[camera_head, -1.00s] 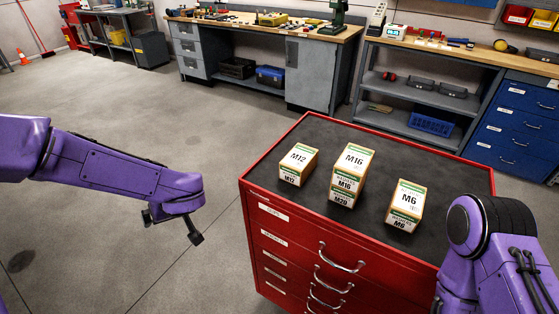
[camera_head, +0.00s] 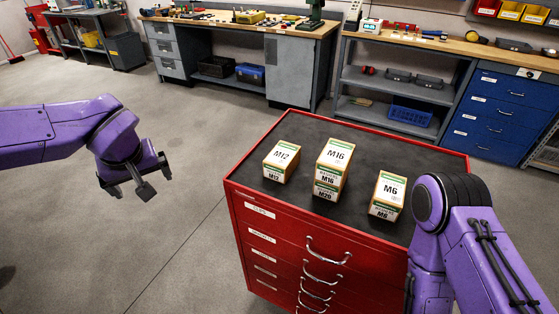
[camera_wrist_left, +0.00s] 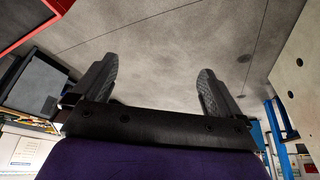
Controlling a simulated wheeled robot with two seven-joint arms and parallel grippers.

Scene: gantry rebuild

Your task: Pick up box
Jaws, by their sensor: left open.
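On top of the red drawer cabinet (camera_head: 330,244) stand several small cardboard boxes with white and green labels. The M12 box (camera_head: 282,160) is at the left. The M16 box (camera_head: 335,158) sits on the M20 box (camera_head: 326,190) in the middle. The M6 box (camera_head: 388,194) is at the right front. My left gripper (camera_head: 154,180) is open and empty over the floor, left of the cabinet and apart from it. Its spread fingers also show in the left wrist view (camera_wrist_left: 158,85), with bare floor between them. My right arm is at the right; its gripper is out of view.
The cabinet's dark top has a raised red rim (camera_head: 251,145). Behind are a workbench (camera_head: 250,28), shelves with a blue crate (camera_head: 409,115) and a blue drawer unit (camera_head: 497,115). The floor (camera_head: 200,115) left of the cabinet is clear.

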